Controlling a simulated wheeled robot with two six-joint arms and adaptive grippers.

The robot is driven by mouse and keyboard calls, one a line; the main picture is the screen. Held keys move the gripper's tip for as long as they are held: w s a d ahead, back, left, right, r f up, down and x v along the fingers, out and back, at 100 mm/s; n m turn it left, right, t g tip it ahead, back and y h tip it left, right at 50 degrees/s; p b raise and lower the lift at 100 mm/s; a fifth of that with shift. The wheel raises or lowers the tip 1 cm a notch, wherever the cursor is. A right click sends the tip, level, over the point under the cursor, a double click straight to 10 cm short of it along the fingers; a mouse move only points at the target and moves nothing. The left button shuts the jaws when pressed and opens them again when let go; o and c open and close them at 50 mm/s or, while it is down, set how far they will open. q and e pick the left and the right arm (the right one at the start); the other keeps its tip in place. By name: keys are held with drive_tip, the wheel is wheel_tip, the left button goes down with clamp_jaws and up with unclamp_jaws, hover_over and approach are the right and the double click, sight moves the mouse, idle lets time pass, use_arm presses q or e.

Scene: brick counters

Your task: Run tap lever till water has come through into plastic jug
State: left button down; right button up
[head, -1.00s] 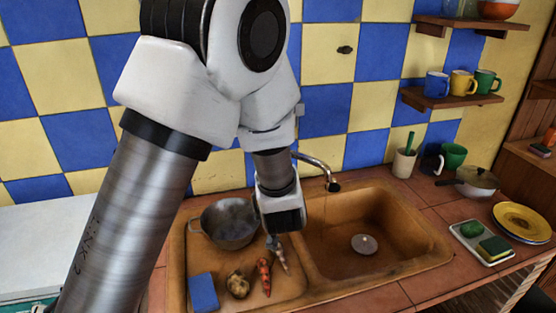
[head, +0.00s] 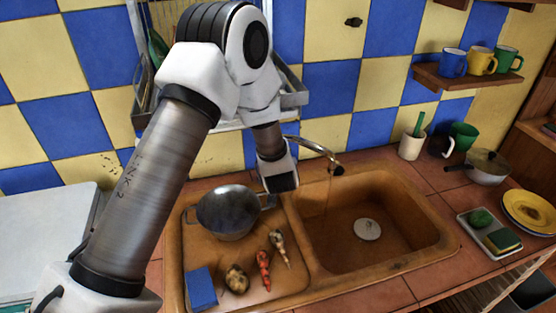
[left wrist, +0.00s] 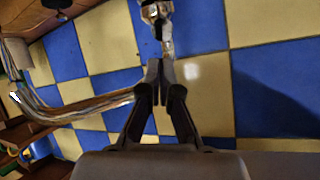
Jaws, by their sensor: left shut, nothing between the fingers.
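The metal tap (head: 316,147) curves out from behind my left wrist over the sink basin, its dark-tipped spout end pointing down. In the left wrist view, my left gripper (left wrist: 154,68) is shut and empty. Its fingertips are close to a shiny metal piece that looks like the tap lever (left wrist: 167,42); I cannot tell whether they touch. In the head view the fingers are hidden behind my wrist. A faint thin line hangs below the spout; I cannot tell if it is water. I see no plastic jug. My right gripper is not in view.
The brown sink (head: 440,245) has a drainboard with a grey pot (head: 228,212), a blue sponge (head: 201,289) and vegetables. The basin holds only a pale disc (head: 367,229). A wall rack (head: 292,92) is behind my arm. Mugs and dishes stand at the right.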

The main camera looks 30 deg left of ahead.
use_arm(q)
drive_tip(key=shift+s+d+f, duration=0.15)
drive_tip(key=shift+s+f, duration=0.5)
drive_tip(key=shift+f, duration=0.05)
drive_tip(key=shift+w+f, duration=0.15)
drive_tip(key=shift+f, duration=0.05)
drive_tip(key=f+b, duration=0.1)
drive_tip(key=s+f, duration=0.1)
drive_tip(key=shift+s+d+f+b, duration=0.3)
drive_tip(key=shift+d+f+b, duration=0.05)
drive_tip(key=shift+d+b, duration=0.05)
